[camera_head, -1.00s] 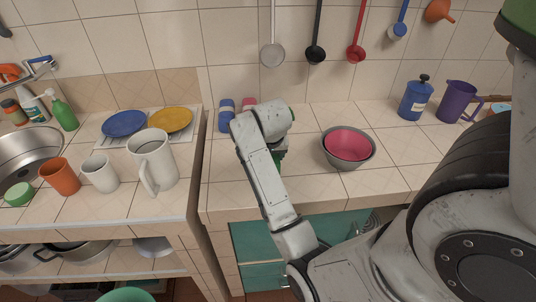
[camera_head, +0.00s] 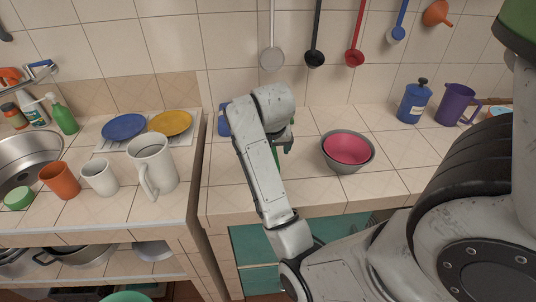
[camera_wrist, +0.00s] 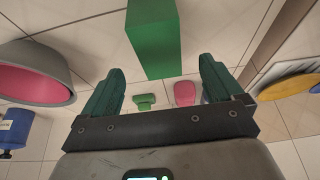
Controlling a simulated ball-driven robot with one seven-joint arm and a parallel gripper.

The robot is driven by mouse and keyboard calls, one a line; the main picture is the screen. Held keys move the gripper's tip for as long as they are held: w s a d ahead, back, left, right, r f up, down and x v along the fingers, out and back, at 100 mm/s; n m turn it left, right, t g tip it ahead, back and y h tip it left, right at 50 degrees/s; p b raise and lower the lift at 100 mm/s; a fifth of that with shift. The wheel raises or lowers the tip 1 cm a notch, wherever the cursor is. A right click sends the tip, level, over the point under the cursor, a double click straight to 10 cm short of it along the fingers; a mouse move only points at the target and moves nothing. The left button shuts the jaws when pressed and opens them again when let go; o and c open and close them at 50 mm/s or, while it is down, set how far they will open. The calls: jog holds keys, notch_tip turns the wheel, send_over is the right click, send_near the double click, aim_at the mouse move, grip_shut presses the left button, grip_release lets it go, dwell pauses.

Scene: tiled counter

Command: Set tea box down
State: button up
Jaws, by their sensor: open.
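A green box (camera_wrist: 153,38), which I take to be the tea box, shows at the top of the wrist view. My gripper (camera_wrist: 160,72) is open, with its two dark green fingers spread apart. The box's near end appears between the fingertips in the picture, with clear gaps on both sides, so no finger touches its sides. In the head view my arm hides most of the box and gripper; only small green parts show beside the wrist, and I cannot tell which they belong to.
A grey bowl with a pink bowl inside (camera_head: 348,149) stands right of my wrist; its grey rim shows in the wrist view (camera_wrist: 62,68). A blue container (camera_head: 223,120) stands behind my arm. A blue canister (camera_head: 413,103) and purple jug (camera_head: 455,103) stand farther right. The front right counter is clear.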

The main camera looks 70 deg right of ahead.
jog(key=p+v, duration=0.3)
jog(key=v, duration=0.2)
jog(key=shift+r+p, duration=0.15)
jog(key=shift+p, duration=0.25)
